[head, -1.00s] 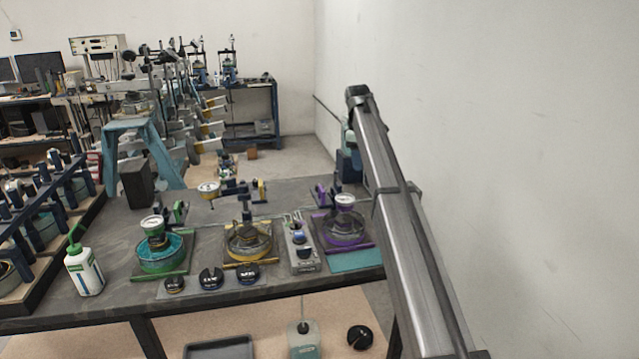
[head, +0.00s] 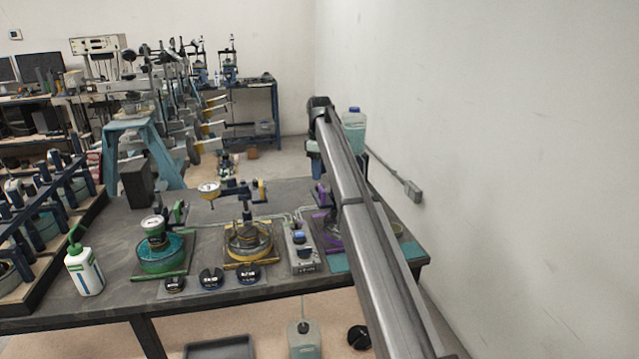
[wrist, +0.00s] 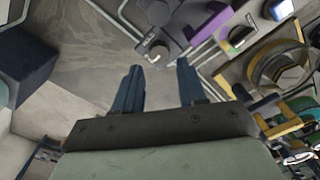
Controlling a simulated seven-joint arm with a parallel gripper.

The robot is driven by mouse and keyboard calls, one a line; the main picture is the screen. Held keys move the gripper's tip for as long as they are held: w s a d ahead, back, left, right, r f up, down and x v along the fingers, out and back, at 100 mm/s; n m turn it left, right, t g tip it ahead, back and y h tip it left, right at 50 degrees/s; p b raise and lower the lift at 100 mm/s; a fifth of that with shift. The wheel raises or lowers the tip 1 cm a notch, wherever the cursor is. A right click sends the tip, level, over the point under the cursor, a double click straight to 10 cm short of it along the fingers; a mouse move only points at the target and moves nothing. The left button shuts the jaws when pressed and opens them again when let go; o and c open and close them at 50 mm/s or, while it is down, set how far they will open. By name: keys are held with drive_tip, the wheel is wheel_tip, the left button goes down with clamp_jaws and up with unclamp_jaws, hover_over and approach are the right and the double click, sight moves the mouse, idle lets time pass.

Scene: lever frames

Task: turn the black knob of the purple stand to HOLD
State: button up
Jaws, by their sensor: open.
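The purple stand (head: 331,243) is at the right of the bench in the head view, mostly hidden behind my arm. A purple part (wrist: 207,23) shows at the top of the wrist view. No HOLD mark is readable. My gripper (wrist: 160,68) is open and empty, its two blue fingers spread and pointing toward these parts, with no visible contact.
A yellow stand (head: 236,262) and a green stand (head: 184,268) stand to the left. A grey control box (head: 301,262) is beside the purple stand. A blue-capped bottle (head: 354,130) and the wall (head: 520,150) are to the right.

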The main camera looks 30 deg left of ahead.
drive_tip(key=shift+f, duration=2.45)
clamp_jaws()
